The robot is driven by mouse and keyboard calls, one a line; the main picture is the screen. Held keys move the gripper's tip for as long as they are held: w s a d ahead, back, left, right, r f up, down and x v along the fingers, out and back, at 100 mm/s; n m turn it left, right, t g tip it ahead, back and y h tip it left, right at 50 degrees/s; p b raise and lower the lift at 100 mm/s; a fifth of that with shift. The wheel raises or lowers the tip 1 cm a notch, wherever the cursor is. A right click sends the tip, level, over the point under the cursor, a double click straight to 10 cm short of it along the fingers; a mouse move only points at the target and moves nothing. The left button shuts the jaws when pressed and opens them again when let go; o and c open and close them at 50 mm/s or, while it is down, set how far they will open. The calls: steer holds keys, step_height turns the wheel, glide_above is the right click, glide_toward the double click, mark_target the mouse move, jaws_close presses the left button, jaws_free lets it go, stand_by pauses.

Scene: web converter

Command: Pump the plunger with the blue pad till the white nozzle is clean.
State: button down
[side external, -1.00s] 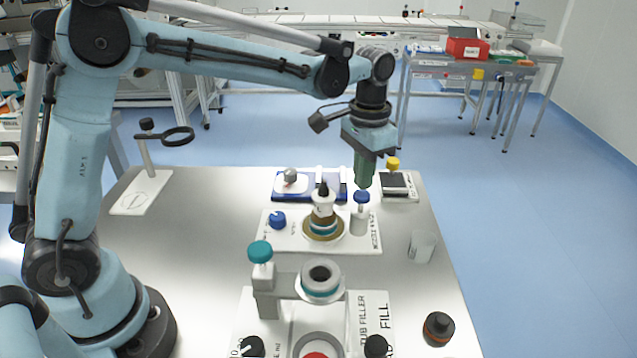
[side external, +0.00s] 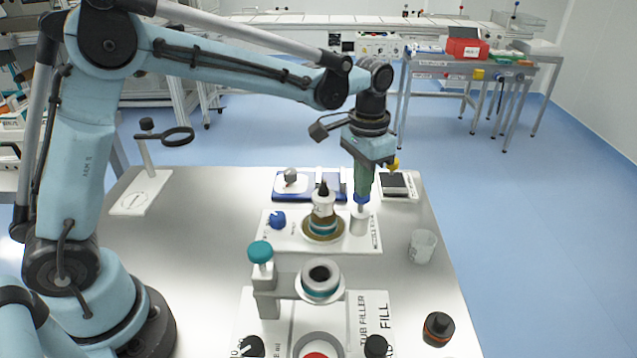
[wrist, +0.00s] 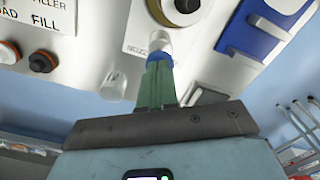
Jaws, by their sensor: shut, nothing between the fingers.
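The plunger (side external: 360,223) is a white cylinder with a blue pad (side external: 360,201) on top, at the right of a white plate. In the wrist view the blue pad (wrist: 160,58) shows at my fingertips. My gripper (side external: 362,196) is shut and empty, pointing down, with its green fingers at the pad and hiding part of it. They look in contact; how far the pad is pressed, I cannot tell.
A blue knob (side external: 277,220) is left of the nozzle. A blue tray (side external: 308,196) and a dark-topped scale (side external: 398,186) lie behind. A clear beaker (side external: 422,246) stands to the right. The tube filler (side external: 370,310) and a black-orange bottle (side external: 438,328) are in front.

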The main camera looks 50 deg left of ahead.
steer(key=shift+f, duration=1.1)
steer(key=shift+r, duration=1.9)
step_height(320, 180, up, 6)
